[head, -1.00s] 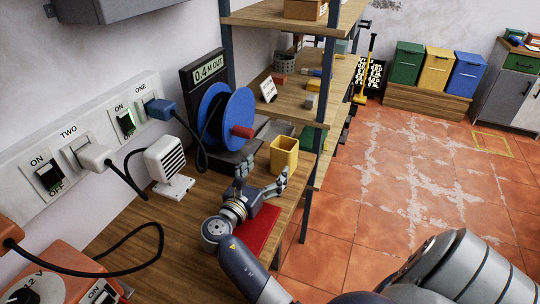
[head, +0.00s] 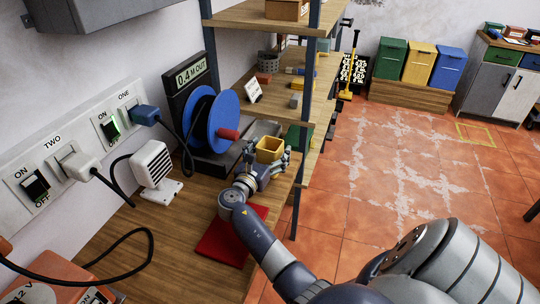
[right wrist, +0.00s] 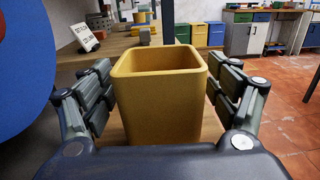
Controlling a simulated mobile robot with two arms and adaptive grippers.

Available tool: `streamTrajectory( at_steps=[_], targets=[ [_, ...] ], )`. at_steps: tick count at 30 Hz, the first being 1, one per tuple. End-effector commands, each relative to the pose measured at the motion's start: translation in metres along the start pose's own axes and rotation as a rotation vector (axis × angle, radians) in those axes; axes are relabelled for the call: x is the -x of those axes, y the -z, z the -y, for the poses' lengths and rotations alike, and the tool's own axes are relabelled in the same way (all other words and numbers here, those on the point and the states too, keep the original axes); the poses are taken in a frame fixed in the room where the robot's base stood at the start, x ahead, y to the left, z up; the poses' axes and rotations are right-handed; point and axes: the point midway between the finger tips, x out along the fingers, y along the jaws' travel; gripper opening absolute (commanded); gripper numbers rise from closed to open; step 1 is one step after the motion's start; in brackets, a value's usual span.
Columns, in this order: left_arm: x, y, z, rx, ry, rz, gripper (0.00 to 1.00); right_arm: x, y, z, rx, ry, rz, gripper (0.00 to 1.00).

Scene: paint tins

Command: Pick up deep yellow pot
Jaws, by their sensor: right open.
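The deep yellow pot (head: 270,150) is a square, open-topped pot standing upright near the right end of the wooden bench. It fills the middle of the right wrist view (right wrist: 160,100). My right gripper (head: 265,160) is open, with one finger on each side of the pot. In the right wrist view its fingers (right wrist: 165,88) flank the pot's walls, and a gap shows on at least the left side. The gripper hides the pot's lower part in the head view. My left gripper is not in view.
A blue cable reel (head: 212,122) stands close left of the pot. A red mat (head: 232,235) lies on the bench nearer me. A shelf post (head: 301,150) rises just right of the pot. A white vented device (head: 153,168) stands by the wall sockets.

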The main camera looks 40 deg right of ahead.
Motion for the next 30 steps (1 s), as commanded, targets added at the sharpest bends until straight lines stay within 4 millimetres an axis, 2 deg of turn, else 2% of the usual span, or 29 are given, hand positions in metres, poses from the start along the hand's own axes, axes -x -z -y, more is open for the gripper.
streamTrajectory(
  at_steps=[2,9,22,26,30],
  targets=[
    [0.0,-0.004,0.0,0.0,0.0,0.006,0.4,0.0,0.0,0.0,0.0,0.0,0.0,0.82],
    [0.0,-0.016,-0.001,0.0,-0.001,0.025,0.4,0.001,0.0,0.0,0.0,0.001,0.0,0.3],
    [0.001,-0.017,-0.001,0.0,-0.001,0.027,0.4,0.001,-0.005,0.0,-0.002,0.001,0.001,0.31],
    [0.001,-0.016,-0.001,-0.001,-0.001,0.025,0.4,0.001,-0.018,0.0,-0.003,0.001,0.003,0.31],
    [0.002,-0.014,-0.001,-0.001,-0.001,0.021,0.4,0.002,-0.039,0.001,-0.005,0.001,0.002,0.31]
  ],
)
